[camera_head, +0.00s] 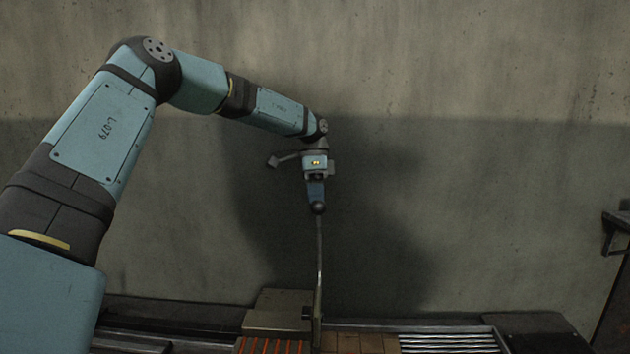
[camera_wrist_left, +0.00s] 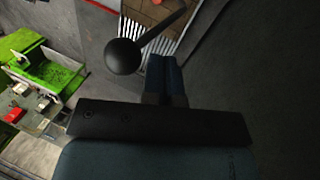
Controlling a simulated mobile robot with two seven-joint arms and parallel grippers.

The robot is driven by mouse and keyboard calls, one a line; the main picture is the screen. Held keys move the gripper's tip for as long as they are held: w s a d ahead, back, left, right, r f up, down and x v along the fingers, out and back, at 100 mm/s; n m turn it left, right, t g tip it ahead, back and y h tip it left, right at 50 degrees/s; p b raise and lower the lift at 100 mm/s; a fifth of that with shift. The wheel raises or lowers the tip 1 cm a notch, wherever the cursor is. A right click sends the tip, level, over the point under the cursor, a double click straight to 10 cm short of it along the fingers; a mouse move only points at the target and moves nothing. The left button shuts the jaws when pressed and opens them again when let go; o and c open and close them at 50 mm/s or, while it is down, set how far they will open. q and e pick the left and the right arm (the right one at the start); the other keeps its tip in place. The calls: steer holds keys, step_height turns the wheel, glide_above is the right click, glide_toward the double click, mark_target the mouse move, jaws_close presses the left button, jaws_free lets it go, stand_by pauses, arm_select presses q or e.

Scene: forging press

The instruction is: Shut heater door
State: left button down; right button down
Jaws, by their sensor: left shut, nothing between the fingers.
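A thin upright lever (camera_head: 319,255) with a dark ball knob (camera_head: 318,208) on top rises beside the heater at the bottom of the head view. In the left wrist view the black knob (camera_wrist_left: 122,56) is left of my fingers, with its rod running to the upper right. My left gripper (camera_head: 316,192) points down at the knob, its blue fingers (camera_wrist_left: 166,75) shut and empty. I cannot tell whether they touch the knob. Orange-glowing bars (camera_head: 268,346) show left of the lever's foot. The heater door cannot be clearly made out. My right gripper is out of view.
A flat greyish box (camera_head: 277,312) stands left of the lever's foot. Brown bars (camera_head: 360,343) and silver rollers (camera_head: 450,342) lie to its right, then a dark box (camera_head: 540,330). A concrete wall is behind. A green machine (camera_wrist_left: 45,75) shows in the wrist view.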

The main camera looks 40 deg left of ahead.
mark_target(318, 232)
arm_select(q)
steer(key=shift+x, duration=1.95)
steer(key=shift+w+a, duration=0.1)
steer(key=shift+f, duration=0.1)
